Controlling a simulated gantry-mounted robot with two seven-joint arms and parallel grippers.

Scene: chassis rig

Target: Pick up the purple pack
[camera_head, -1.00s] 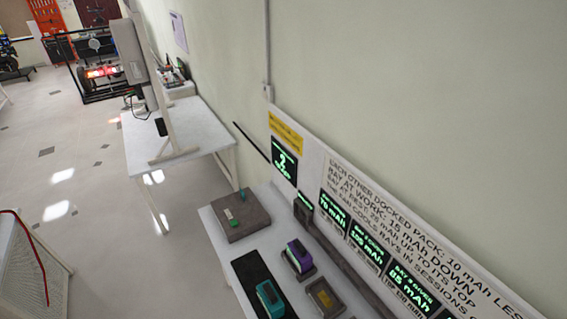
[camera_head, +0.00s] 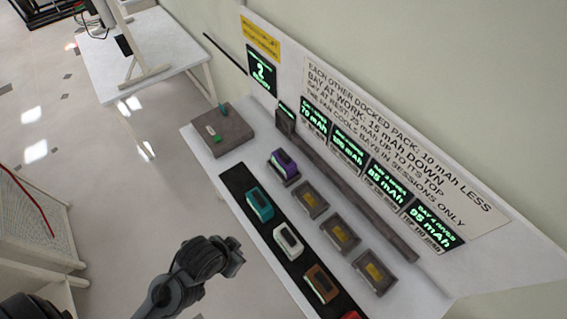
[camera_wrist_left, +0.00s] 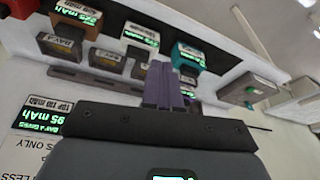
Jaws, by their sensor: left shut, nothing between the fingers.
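The purple pack (camera_head: 283,163) sits upright in the dock bay nearest the grey box, at the left end of the row of bays in the head view. My left gripper (camera_head: 236,256) is shut and empty, in front of the black strip and well apart from the purple pack. In the left wrist view my left gripper's fingers (camera_wrist_left: 163,88) stand together at the middle. Purple shows there too, but I cannot clearly separate pack from fingers. My right gripper is not in view.
A black strip (camera_head: 238,184) holds a teal pack (camera_head: 260,203), a white pack (camera_head: 288,239), a brown pack (camera_head: 321,283) and a partly cut-off red one. Empty bays (camera_head: 340,235) lie behind. A grey box (camera_head: 226,135) stands left, the sign board (camera_head: 420,170) behind.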

